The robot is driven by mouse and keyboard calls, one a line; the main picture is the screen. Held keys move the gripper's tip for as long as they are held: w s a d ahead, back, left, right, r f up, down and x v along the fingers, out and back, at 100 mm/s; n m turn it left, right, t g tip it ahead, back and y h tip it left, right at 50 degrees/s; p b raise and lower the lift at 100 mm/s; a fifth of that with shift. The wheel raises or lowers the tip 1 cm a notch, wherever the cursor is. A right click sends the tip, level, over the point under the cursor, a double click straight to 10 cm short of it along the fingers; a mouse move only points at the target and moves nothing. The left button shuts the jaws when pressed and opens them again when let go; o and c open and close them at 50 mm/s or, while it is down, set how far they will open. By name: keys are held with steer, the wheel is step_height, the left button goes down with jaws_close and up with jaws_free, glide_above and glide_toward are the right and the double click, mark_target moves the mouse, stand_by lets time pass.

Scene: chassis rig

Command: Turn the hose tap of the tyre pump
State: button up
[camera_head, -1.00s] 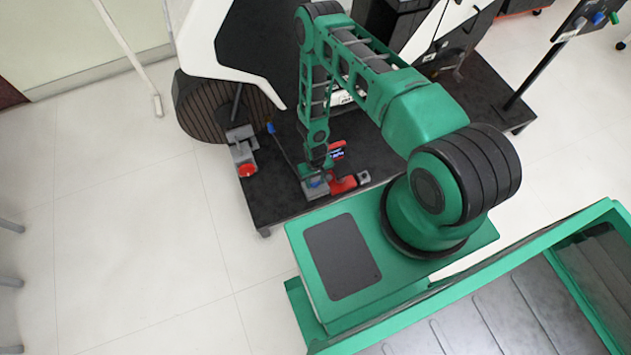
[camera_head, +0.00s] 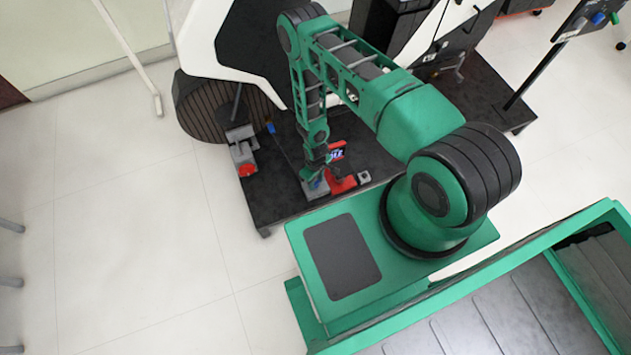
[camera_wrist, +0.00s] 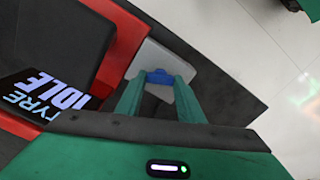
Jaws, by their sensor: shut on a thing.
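The tyre pump (camera_head: 343,182) is a red unit on the dark platform, with a small lit display; its red body (camera_wrist: 116,48) also shows in the wrist view. The display (camera_wrist: 42,92) reads "TYRE IDLE". A blue tap handle (camera_wrist: 160,77) sits on a grey block (camera_wrist: 162,58) beside the red body. My gripper (camera_wrist: 160,82) has its two green fingers closed on the blue tap, one on each side. In the head view my gripper (camera_head: 314,185) is low over the grey block, and the tap is mostly hidden there.
A dark platform (camera_head: 275,203) carries the pump. A grey and red device (camera_head: 243,155) stands at its left, near a small blue piece (camera_head: 270,128). A white and black body panel (camera_head: 250,45) rises behind my arm. Pale floor (camera_head: 130,220) is clear at left.

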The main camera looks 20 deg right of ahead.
mark_target(316, 183)
steer(key=n, duration=0.4)
steer(key=shift+n, duration=0.3)
steer(key=shift+d, duration=0.1)
stand_by(0.4)
steer(key=o, duration=1.1)
steer(key=shift+c, duration=0.2)
steer(key=shift+r, duration=0.1)
step_height(316, 183, up, 10)
steer(key=shift+r, duration=0.25)
